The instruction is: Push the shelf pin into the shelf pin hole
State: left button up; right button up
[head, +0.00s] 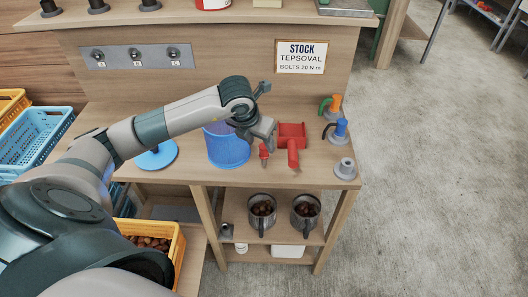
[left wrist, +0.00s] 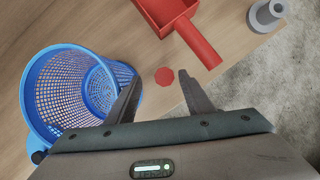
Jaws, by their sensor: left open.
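A small red piece (head: 264,152), which looks like the shelf pin, stands on the workbench between the blue mesh basket and the red scoop. In the left wrist view its round red top (left wrist: 166,76) shows between and just beyond my fingertips. My left gripper (head: 267,138) is open and empty above it, pointing down; its two fingers (left wrist: 160,82) are spread apart. A grey flanged socket (head: 345,168) stands at the bench's front right corner and also shows in the left wrist view (left wrist: 266,14); I cannot tell whether it is the shelf pin hole. My right gripper is out of view.
The blue mesh basket (head: 227,149) stands close left of my gripper. The red scoop (head: 291,140) lies close right. Blue-topped (head: 341,127) and orange-topped (head: 336,102) items stand at the right edge. Two metal mugs (head: 262,211) sit on the shelf below.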

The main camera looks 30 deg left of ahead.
aim_at(263, 148)
pick_arm(q)
jog(key=shift+d+f+p, duration=0.15)
jog(key=shift+f+p, duration=0.3)
jog(key=shift+p, duration=0.15)
jog(key=x, duration=0.1)
jog(key=p+x, duration=0.2)
jog(key=shift+d+f, duration=0.3)
jog(key=shift+f, duration=0.05)
jog(key=shift+w+f, duration=0.1)
jog(key=shift+f, duration=0.25)
jog(key=shift+c, duration=0.2)
grip_shut()
jog(key=shift+r, duration=0.2)
